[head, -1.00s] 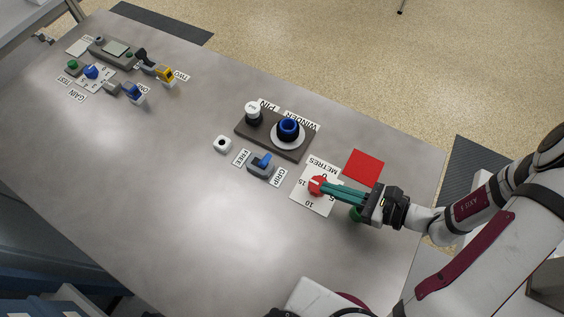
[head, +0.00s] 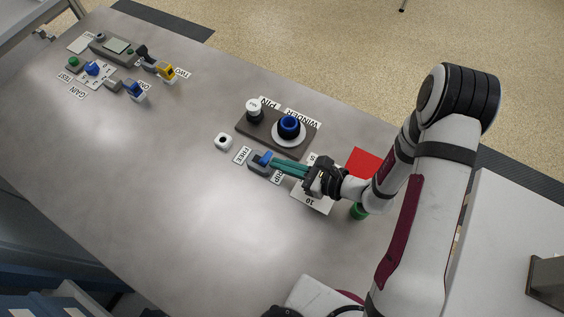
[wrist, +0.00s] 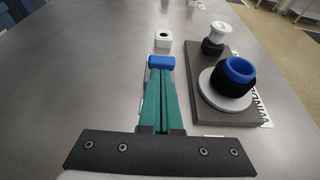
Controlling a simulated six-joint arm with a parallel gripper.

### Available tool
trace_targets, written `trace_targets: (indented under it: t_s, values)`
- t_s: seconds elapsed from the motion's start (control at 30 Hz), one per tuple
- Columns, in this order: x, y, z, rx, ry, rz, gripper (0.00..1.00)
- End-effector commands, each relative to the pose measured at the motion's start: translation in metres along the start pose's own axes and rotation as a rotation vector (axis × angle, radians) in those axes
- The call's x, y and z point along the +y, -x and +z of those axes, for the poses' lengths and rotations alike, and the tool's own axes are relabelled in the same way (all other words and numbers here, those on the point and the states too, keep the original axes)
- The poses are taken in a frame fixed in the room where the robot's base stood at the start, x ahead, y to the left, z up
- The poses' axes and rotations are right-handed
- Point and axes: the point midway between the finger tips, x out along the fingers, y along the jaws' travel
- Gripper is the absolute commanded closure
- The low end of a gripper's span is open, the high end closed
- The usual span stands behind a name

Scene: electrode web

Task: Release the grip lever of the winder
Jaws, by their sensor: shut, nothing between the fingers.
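The grip lever (head: 264,157) is a blue handle on a grey base (head: 257,166), between the FREE and GRIP labels on the table. Its blue top (wrist: 161,62) shows just past my fingertips in the wrist view. My gripper (head: 274,163) has green fingers, shut together with nothing between them. The fingertips are at the GRIP side of the lever, touching or very close; I cannot tell which. The fingers hide most of the lever base in the wrist view. The winder (head: 289,127) has a blue and black ring on a white disc, behind the lever.
A dark plate (head: 268,134) carries the winder and a white-topped pin (head: 254,107). A small white block with a hole (head: 223,141) stands left of the lever. A red square (head: 364,161) and a green button (head: 358,211) lie by my arm. The table's middle left is clear.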

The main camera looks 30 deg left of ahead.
Motion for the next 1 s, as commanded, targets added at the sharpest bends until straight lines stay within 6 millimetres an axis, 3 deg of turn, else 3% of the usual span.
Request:
trace_targets:
  t_s: [1.0]
  values:
    - [0.0,-0.005,0.015,0.18,0.006,0.0,1.0]
